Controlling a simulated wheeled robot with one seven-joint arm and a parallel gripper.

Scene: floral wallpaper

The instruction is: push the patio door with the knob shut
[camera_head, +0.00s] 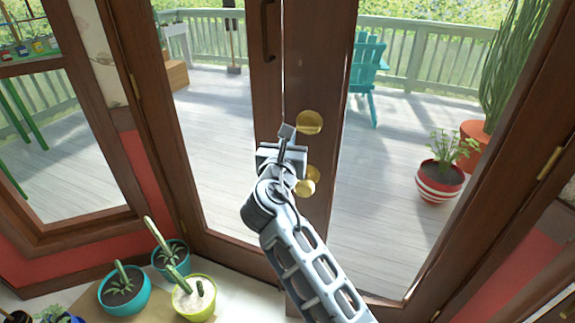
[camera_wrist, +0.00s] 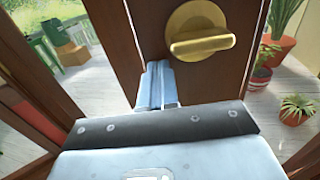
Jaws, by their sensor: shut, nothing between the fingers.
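The patio door with the knob is the right-hand brown wooden leaf (camera_head: 325,150), with large glass. It carries a round brass lock plate (camera_head: 309,122) and a brass knob (camera_head: 306,184) below, partly hidden by my arm. The left leaf (camera_head: 267,85) stands beside it, with a thin pale line between them. My gripper (camera_head: 287,131) is shut and empty, in front of the knob leaf's inner edge, left of the lock plate. In the wrist view the closed fingers (camera_wrist: 155,88) point at the brown wood, below and left of the brass lock turn (camera_wrist: 200,45). Contact cannot be told.
Potted cacti (camera_head: 190,297) stand at the lower left, near the left leaf's foot. A window (camera_head: 65,140) is at the left. Outside on the deck are a teal chair (camera_head: 366,70) and a striped pot (camera_head: 440,184).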

